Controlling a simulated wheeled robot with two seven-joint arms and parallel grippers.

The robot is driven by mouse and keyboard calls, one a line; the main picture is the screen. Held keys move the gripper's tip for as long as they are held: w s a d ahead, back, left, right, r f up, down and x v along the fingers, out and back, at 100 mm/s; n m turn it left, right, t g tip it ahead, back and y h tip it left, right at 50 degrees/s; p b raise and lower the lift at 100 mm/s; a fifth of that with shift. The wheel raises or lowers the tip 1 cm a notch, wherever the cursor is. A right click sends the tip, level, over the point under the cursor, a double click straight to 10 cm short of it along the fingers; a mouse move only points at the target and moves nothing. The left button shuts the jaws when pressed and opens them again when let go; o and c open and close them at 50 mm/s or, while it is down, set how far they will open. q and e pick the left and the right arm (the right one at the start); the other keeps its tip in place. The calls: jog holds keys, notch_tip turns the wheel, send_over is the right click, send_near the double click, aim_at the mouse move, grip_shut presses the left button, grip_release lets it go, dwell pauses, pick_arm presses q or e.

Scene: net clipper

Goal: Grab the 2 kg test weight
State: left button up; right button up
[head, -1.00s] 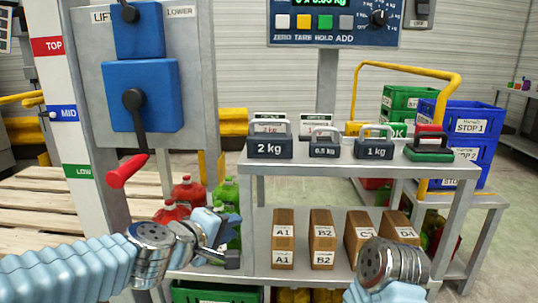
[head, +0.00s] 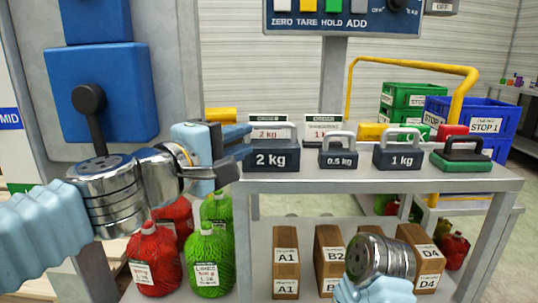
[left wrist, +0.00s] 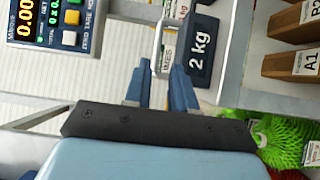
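The 2 kg test weight (head: 272,159) is a dark block with a grey handle, upright at the left end of the grey shelf (head: 380,180). My left gripper (head: 243,148) is just left of it at handle height, open, with its fingers pointing at it. In the left wrist view, the weight (left wrist: 201,50) shows beyond the fingertips. Its pale handle (left wrist: 157,45) lines up with the gap between the fingers (left wrist: 158,75). I cannot tell whether the fingertips reach around it. My right gripper is not in view; only part of my right arm shows at the bottom.
The 0.5 kg weight (head: 338,158) and 1 kg weight (head: 396,156) stand to the right, then a green block with a black handle (head: 461,156). Small label cards (head: 268,128) stand behind. The scale panel (head: 342,17) is above. Labelled boxes (head: 286,262) stand below.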

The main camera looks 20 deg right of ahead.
aim_at(269, 125)
pick_arm(q)
jog(key=p+x, duration=0.1)
jog(key=x, duration=0.9)
jog(key=shift+w+a+r, duration=0.1)
jog(key=shift+r, duration=0.05)
grip_shut()
dwell(0.9)
jog(key=shift+r, duration=0.1)
